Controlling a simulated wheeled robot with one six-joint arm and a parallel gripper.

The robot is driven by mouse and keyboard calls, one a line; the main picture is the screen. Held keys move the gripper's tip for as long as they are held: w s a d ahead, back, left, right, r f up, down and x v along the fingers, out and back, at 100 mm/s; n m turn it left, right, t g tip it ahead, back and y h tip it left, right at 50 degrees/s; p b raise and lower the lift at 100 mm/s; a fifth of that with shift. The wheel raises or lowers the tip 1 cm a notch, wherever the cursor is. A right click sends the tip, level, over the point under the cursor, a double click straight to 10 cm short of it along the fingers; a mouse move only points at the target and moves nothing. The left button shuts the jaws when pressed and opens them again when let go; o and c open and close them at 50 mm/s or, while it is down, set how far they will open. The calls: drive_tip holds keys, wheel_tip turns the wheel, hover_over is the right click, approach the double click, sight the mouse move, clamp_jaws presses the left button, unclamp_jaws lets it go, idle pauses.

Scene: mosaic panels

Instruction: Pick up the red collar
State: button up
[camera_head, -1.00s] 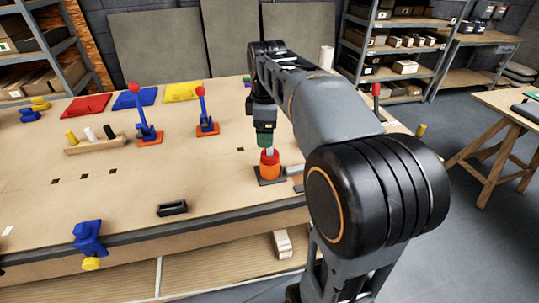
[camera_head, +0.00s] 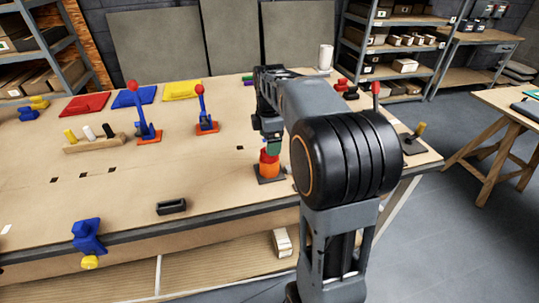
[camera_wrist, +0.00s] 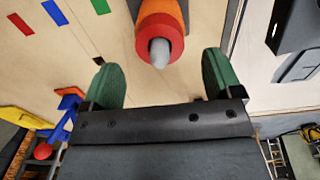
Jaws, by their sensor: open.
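The red collar (camera_head: 268,157) sits on top of an orange cylinder (camera_head: 268,169) on a dark base plate (camera_head: 264,181) at the bench's front right. In the wrist view the red collar (camera_wrist: 174,47) is a ring around a grey rounded peg tip (camera_wrist: 159,53), with the orange cylinder behind it. My gripper (camera_wrist: 160,75) is open, its green fingers apart on either side of the collar's line and just short of it. In the head view my gripper (camera_head: 273,147) is right above the collar and partly hides it.
Two upright levers with red knobs, one the blue lever (camera_head: 202,107), stand left on orange bases. A wooden peg block (camera_head: 94,144) is farther left. A black holder (camera_head: 171,207) lies near the front edge. The bench around the collar's left is clear.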

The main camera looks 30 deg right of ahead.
drive_tip(key=shift+d+f, duration=0.15)
drive_tip(key=shift+f, duration=2.3)
drive_tip(key=c, duration=1.2)
drive_tip(key=shift+r, duration=0.1)
drive_tip(key=shift+c, duration=0.2)
wheel_tip(320, 180, up, 12)
drive_tip(key=shift+p, duration=1.2)
drive_tip(key=shift+r+p, duration=2.35)
drive_tip(key=shift+r, duration=0.15)
